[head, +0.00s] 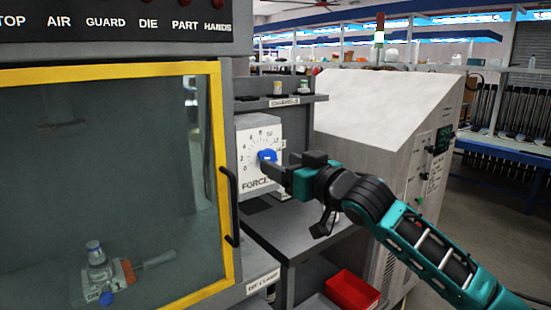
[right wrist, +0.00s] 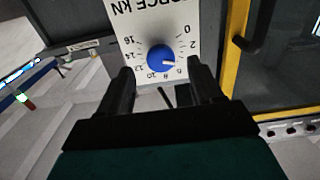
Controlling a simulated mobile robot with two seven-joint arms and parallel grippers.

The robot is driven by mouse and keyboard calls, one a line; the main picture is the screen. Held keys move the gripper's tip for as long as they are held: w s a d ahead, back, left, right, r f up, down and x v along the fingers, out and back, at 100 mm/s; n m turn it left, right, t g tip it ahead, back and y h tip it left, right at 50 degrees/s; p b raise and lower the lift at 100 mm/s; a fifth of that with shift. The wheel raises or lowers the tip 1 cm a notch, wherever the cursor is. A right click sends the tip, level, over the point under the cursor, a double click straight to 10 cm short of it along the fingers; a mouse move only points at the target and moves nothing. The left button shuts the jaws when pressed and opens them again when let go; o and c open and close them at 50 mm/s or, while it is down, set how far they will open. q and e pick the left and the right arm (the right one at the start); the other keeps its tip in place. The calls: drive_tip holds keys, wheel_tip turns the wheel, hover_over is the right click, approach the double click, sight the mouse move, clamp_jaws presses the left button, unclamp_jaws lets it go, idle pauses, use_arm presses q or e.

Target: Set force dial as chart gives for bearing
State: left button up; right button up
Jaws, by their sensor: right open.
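The force dial (head: 246,176) is a white plate marked FORCE KN with a blue knob (head: 267,156), left of centre in the head view. In the right wrist view the blue knob (right wrist: 161,58) is upside down with the scale around it. Its white mark points right and slightly down, seemingly between 2 and 6; I cannot read it exactly. My right gripper (head: 272,166) is at the dial. In the wrist view its fingers (right wrist: 160,72) are open, one on each side below the knob; contact cannot be told. I make out no readable chart. My left gripper is out of view.
A yellow-framed guard door (head: 222,180) with a black handle (head: 229,205) stands left of the dial. A shelf (head: 280,102) is above the dial, and a red bin (head: 352,291) sits below my arm.

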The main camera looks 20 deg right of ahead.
sight(271, 159)
drive_tip(key=shift+x, duration=1.65)
drive_tip(key=shift+c, duration=0.2)
drive_tip(key=c, duration=1)
